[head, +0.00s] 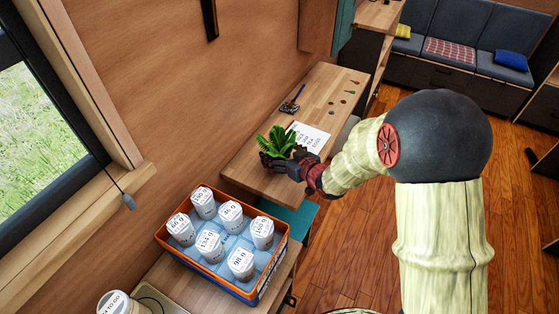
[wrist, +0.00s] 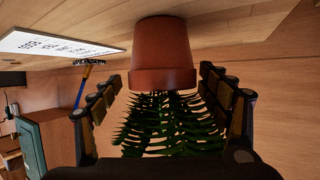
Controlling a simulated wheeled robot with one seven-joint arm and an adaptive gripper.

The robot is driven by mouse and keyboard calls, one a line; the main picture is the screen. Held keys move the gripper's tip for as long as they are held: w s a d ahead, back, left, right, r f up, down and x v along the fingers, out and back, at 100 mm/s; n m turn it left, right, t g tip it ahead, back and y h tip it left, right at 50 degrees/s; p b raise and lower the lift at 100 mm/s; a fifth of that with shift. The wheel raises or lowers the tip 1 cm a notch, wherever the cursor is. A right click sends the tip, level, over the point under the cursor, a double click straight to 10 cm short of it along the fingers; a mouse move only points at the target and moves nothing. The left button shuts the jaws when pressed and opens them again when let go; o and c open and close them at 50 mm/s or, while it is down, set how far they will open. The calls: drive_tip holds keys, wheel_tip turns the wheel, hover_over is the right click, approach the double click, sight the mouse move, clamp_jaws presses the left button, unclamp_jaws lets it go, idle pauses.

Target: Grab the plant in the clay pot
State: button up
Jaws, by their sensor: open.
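The potted plant shows its green leaves (head: 277,140) on the wooden desk (head: 326,92) in the head view, where its pot is hidden behind my gripper (head: 290,166). The wrist view shows the scene upside down, with the reddish-brown clay pot (wrist: 163,60) standing on the wood and the leaves (wrist: 170,125) nearer the camera. My gripper (wrist: 160,82) is open in the wrist view. One finger is on each side of the plant, with gaps to the pot visible on both sides. The plant stands between the fingers and appears not to be gripped.
A printed white sheet (head: 310,138) lies beside the plant. A dark holder with a blue-handled tool (head: 293,101) stands behind it near the wall. An orange and blue crate (head: 273,272) with several labelled cups is at the near left. The floor (head: 500,200) at right is clear.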

sight(273, 150)
drive_tip(key=b+x, duration=0.1)
drive_tip(key=x, duration=0.2)
drive_tip(key=shift+s+a+f, duration=0.15)
drive_tip(key=shift+s, duration=0.1)
drive_tip(key=shift+w+a, duration=0.1)
drive_tip(key=shift+w, duration=0.25)
drive_tip(key=c, duration=0.3)
drive_tip(key=c, duration=1.1)
drive_tip(key=shift+c, duration=0.7)
